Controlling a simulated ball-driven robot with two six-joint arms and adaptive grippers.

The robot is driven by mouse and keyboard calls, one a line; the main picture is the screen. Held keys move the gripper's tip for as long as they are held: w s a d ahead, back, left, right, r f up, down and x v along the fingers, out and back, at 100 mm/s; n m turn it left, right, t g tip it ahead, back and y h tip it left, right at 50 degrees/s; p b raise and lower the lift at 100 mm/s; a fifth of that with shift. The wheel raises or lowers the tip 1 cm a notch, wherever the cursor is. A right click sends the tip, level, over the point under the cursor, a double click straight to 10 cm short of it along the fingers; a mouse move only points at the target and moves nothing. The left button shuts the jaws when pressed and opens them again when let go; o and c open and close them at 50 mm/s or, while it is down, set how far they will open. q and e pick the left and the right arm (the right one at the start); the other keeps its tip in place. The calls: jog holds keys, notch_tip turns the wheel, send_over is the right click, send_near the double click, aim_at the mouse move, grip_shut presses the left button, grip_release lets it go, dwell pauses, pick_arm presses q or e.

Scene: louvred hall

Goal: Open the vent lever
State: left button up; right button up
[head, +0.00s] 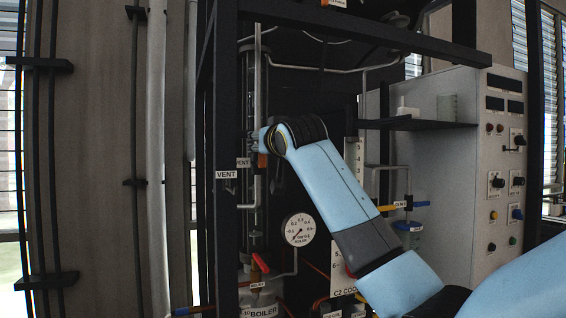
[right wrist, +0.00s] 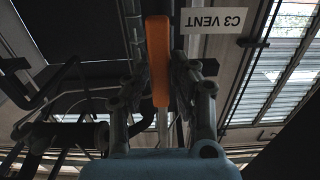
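The vent lever is an orange bar in the right wrist view (right wrist: 159,62), beside an upside-down white "C3 VENT" label (right wrist: 212,20). In the head view only a small orange part of it (head: 262,161) shows, next to a "VENT" label. My right gripper (right wrist: 160,72) has one finger on each side of the lever, with narrow gaps between, so it looks open around it. In the head view my right gripper (head: 257,140) is mostly hidden behind my blue wrist at the glass column. My left gripper is not in view.
A black frame post (head: 226,235) stands just left of the lever. A round gauge (head: 299,230) and a red-handled boiler valve (head: 260,264) lie below. A grey control panel (head: 498,170) stands at right, with a black shelf (head: 415,124) beside it.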

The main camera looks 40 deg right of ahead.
jog(key=shift+o, duration=1.1)
jog(key=shift+r, duration=0.15)
jog(key=p+v, duration=0.2)
jog(key=v, duration=0.5)
jog(key=shift+s, duration=0.1)
